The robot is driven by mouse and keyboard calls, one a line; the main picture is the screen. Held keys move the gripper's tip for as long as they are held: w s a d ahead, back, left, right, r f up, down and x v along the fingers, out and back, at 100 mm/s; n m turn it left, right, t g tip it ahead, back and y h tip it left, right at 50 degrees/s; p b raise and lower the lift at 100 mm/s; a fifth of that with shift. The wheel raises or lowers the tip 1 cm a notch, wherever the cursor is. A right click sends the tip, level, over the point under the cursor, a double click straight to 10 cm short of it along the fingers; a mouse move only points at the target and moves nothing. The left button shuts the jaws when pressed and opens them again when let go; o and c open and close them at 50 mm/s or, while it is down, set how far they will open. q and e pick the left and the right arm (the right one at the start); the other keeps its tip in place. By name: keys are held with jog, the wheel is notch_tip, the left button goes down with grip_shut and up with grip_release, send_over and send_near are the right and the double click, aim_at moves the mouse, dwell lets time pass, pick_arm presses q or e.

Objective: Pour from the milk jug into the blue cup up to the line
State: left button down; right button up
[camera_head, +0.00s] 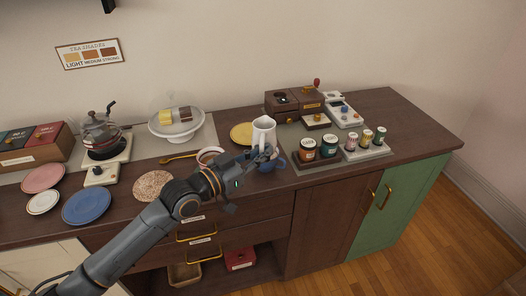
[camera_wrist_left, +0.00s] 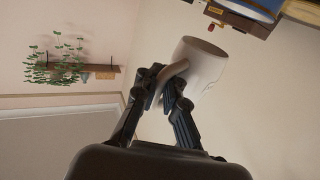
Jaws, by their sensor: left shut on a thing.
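The white milk jug (camera_head: 264,130) is held above the counter, near the middle of the head view. It looks roughly upright there, and I see no stream from it. My left gripper (camera_head: 265,151) is shut on its handle. In the left wrist view, the fingers (camera_wrist_left: 168,88) close around the handle of the jug (camera_wrist_left: 203,66). The blue cup (camera_head: 274,163) stands on the counter just below the jug, mostly hidden by my gripper. Its line and its contents cannot be seen. My right gripper is not in view.
A white cup with a reddish rim (camera_head: 207,154) stands left of my gripper. A jar tray (camera_head: 322,163) is close on the right, and a yellow plate (camera_head: 241,133) lies behind. A glass teapot (camera_head: 100,130) and several plates are at the left. The counter's right end (camera_head: 425,130) is clear.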

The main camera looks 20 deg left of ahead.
pick_arm(q)
jog(key=shift+f+b, duration=0.35)
jog(key=shift+f, duration=0.2)
jog(key=shift+s+r+n+g+y+p, duration=0.25)
jog(key=shift+r+n+g+p, duration=0.3)
jog(key=shift+p, duration=1.4)
jog(key=shift+s+d+r+n+g+y+p, duration=0.1)
jog(key=shift+r+n+g+y+p, duration=0.55)
jog(key=shift+p, duration=2.5)
jog(key=shift+r+h, duration=0.3)
jog(key=shift+f+n+g+p, duration=0.5)
jog(key=shift+f+g+p, duration=0.05)
jog(key=shift+g, duration=0.15)
jog(key=shift+r+n+g+p, duration=0.3)
jog(key=shift+r+g+p, duration=0.15)
jog(key=shift+p, duration=0.7)
jog(key=shift+w+f+n+g, duration=0.2)
jog(key=shift+f+g, duration=0.1)
jog(key=shift+f, duration=0.3)
jog(key=shift+w+f+n+g, duration=0.1)
jog(key=shift+f+n+g, duration=0.15)
jog(key=shift+f, duration=0.3)
jog(key=shift+w+a+r+n+g+p, duration=0.1)
jog(key=shift+w+r+n+g+p, duration=0.25)
jog(key=shift+p, duration=0.75)
jog(key=shift+w+a+r+g+p, duration=0.1)
jog(key=shift+r+g+p, duration=0.45)
jog(key=shift+p, duration=0.5)
